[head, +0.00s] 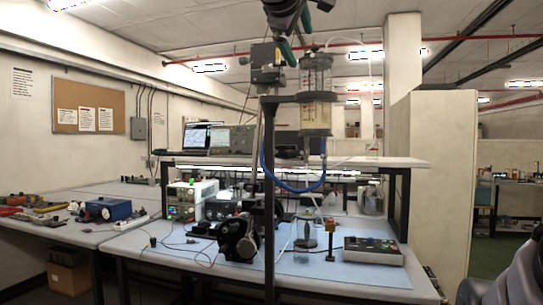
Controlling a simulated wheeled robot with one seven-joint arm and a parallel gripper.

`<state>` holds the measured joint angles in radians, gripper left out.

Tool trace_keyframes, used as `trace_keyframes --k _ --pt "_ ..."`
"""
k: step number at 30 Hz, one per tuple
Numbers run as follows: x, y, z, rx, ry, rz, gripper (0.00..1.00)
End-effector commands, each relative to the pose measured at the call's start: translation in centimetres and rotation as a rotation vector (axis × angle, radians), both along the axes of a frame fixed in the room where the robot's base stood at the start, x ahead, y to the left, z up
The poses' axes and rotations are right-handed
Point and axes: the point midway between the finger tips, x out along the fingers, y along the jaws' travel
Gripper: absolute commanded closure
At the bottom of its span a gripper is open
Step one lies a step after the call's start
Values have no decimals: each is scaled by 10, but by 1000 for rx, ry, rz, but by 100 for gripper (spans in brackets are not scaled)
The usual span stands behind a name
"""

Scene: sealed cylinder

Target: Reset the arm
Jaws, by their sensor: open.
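My arm comes down from the top edge of the head view, and my gripper (298,42) is at its end. Its two green fingers are spread apart, and I see nothing held between them. The fingers are just above and left of a clear cylinder (316,78), in the picture. The cylinder is upright, with dark bands and a pale lower section, on a dark stand post (269,200). I cannot tell whether a finger touches the cylinder's top.
A grey box (266,62) sits on the post, left of the cylinder. A blue hose (290,188) loops below it. The workbench (370,278) carries a black motor-like unit (238,238), instruments and a control panel (373,250). A shelf (400,162) crosses behind.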

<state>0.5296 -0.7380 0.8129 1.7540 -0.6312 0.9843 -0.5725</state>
Motion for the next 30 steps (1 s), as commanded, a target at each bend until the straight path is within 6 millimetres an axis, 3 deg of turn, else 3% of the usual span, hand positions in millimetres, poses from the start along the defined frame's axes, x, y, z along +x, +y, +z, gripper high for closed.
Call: trace_keyframes --k 5,8,12,15,18,23,30 --pt "-5 -65 -51 288 72 -69 3" --pt "-12 -110 -100 537 137 -137 3" --pt "-29 -161 -187 947 254 -272 3" --pt "-44 -179 -242 1192 334 -375 3" --pt "-57 -185 -281 1369 398 -464 3" --pt "-68 -187 -308 1497 445 -536 3" --pt "-68 -187 -309 1500 446 -538 3"
